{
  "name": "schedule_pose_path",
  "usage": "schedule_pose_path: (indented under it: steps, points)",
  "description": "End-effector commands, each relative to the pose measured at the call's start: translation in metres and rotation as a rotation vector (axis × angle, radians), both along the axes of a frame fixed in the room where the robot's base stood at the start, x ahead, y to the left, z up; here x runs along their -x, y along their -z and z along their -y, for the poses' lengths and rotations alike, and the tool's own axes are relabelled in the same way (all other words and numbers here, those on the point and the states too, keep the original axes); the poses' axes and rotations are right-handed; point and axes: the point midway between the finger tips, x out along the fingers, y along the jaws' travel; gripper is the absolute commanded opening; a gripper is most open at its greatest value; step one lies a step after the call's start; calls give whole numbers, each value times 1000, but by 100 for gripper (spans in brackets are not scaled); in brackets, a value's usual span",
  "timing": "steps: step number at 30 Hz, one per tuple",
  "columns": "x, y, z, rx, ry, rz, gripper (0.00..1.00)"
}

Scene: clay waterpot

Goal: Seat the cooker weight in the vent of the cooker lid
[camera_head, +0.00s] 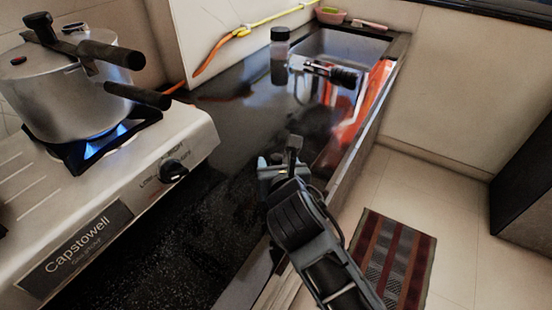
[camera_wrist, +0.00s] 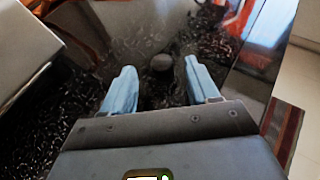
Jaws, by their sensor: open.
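The cooker weight (camera_head: 294,142) is a small dark knob on the black counter. It also shows in the wrist view (camera_wrist: 162,62) as a dark rounded top between and just beyond my fingertips. My gripper (camera_head: 281,168) is open and low over the counter, its pale blue fingers apart on either side of the weight in the wrist view (camera_wrist: 158,85). I cannot tell whether either finger touches it. The silver pressure cooker (camera_head: 75,95) stands on the stove at the left, its lid (camera_head: 62,58) on with a black handle. I cannot make out the vent clearly.
The white stove (camera_head: 150,165) has a blue flame lit under the cooker. The cooker's long black handles (camera_head: 105,52) reach out over the counter. A jar (camera_head: 280,45) stands near the sink (camera_head: 340,48) at the back. A yellow-orange hose (camera_head: 235,36) runs along the wall.

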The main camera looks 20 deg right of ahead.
Motion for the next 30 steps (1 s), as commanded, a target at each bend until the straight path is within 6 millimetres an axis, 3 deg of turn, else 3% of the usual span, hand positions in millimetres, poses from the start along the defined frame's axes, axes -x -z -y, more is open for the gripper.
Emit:
schedule_pose_path:
  steps: [10, 20, 30]
  points:
    - [-40, 14, 15, 0, -1, 1, 60]
    - [-46, 17, 17, -1, -1, 0, 60]
    - [-46, 17, 17, -1, -1, 0, 28]
